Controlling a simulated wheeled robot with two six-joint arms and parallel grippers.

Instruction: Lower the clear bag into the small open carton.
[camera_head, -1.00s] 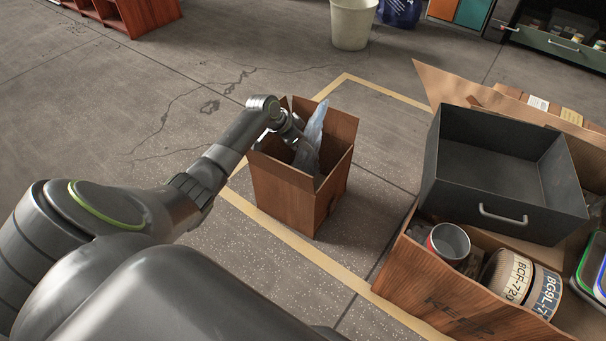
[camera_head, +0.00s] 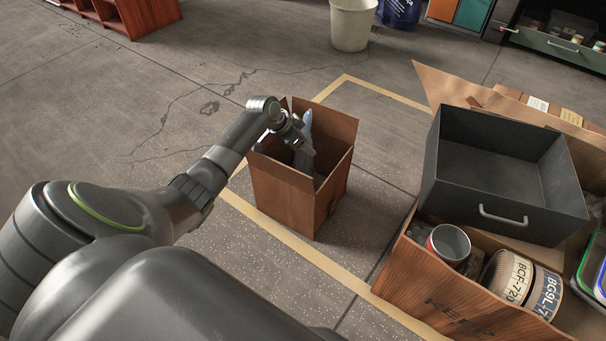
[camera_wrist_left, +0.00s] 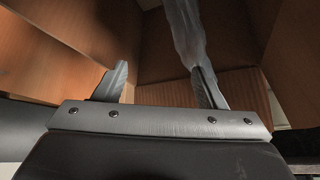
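The small open carton (camera_head: 290,198) stands upright on the floor with its flaps up. The clear bag (camera_head: 307,124) is mostly inside it, with its top showing near the rim. My left gripper (camera_head: 304,149) reaches into the carton's mouth from the left. In the left wrist view, the fingers of my left gripper (camera_wrist_left: 160,78) are wide apart. The bag (camera_wrist_left: 184,32) hangs beside and behind the right-hand finger, not between both fingers; whether it touches that finger is unclear. The bag's lower part is hidden. My right gripper is not in view.
Yellow tape (camera_head: 318,256) marks the floor around the small carton. A white bin (camera_head: 352,25) stands behind. Floor at left is clear.

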